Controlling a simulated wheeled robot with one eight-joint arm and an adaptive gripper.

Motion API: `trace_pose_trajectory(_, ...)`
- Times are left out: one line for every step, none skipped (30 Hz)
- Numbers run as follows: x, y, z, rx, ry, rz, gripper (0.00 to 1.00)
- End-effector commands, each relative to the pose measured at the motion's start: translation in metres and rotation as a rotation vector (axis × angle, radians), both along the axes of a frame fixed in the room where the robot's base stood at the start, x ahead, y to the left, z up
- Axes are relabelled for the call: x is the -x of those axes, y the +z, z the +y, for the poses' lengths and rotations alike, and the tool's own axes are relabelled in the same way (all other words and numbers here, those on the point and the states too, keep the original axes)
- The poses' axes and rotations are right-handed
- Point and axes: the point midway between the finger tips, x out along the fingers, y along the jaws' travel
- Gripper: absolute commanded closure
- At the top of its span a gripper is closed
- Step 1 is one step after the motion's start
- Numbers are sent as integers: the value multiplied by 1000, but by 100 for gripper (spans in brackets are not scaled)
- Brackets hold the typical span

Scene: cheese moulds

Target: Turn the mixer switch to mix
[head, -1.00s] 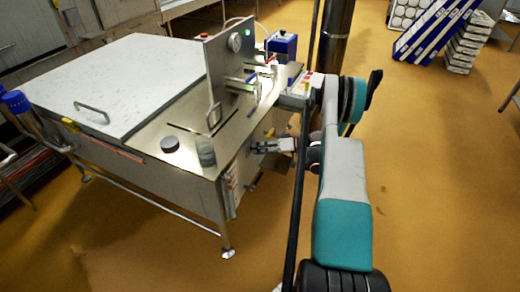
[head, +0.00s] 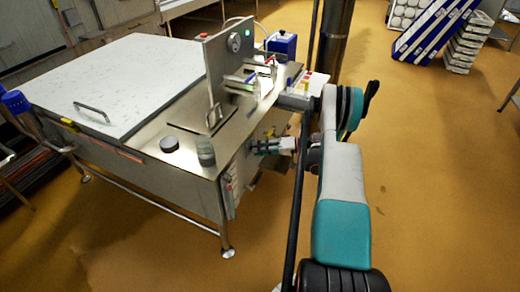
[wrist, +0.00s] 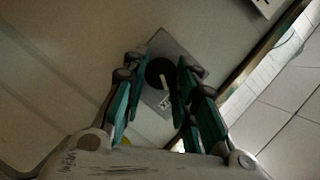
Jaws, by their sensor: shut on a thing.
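The mixer switch (wrist: 157,74) is a dark round knob with a pale bar, on a square grey metal plate (wrist: 176,49) in the wrist view. My gripper (wrist: 158,84) has its teal fingers on both sides of the knob and is shut on it. In the head view my gripper (head: 264,146) reaches to the side of the steel vat table (head: 185,175). The switch is too small and hidden to make out there.
A white lid (head: 120,75) covers the left.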

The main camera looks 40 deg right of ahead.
Motion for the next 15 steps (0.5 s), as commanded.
trace_pose_trajectory(0,0,-1,0,-2,0,97)
trace_pose_trajectory(0,0,-1,0,-2,0,71)
trace_pose_trajectory(0,0,-1,0,-2,0,62)
trace_pose_trajectory(0,0,-1,0,-2,0,55)
trace_pose_trajectory(0,0,-1,0,-2,0,53)
trace_pose_trajectory(0,0,-1,0,-2,0,53)
trace_pose_trajectory(0,0,-1,0,-2,0,53)
trace_pose_trajectory(0,0,-1,0,-2,0,53)
trace_pose_trajectory(0,0,0,0,-1,0,53)
trace_pose_trajectory(0,0,0,0,-1,0,53)
trace_pose_trajectory(0,0,0,0,-1,0,53)
trace_pose_trajectory(0,0,0,1,-1,-1,53)
trace_pose_trajectory(0,0,0,1,-1,-1,53)
trace_pose_trajectory(0,0,-1,1,-1,-1,53)
trace_pose_trajectory(1,0,-1,1,-1,-1,53)
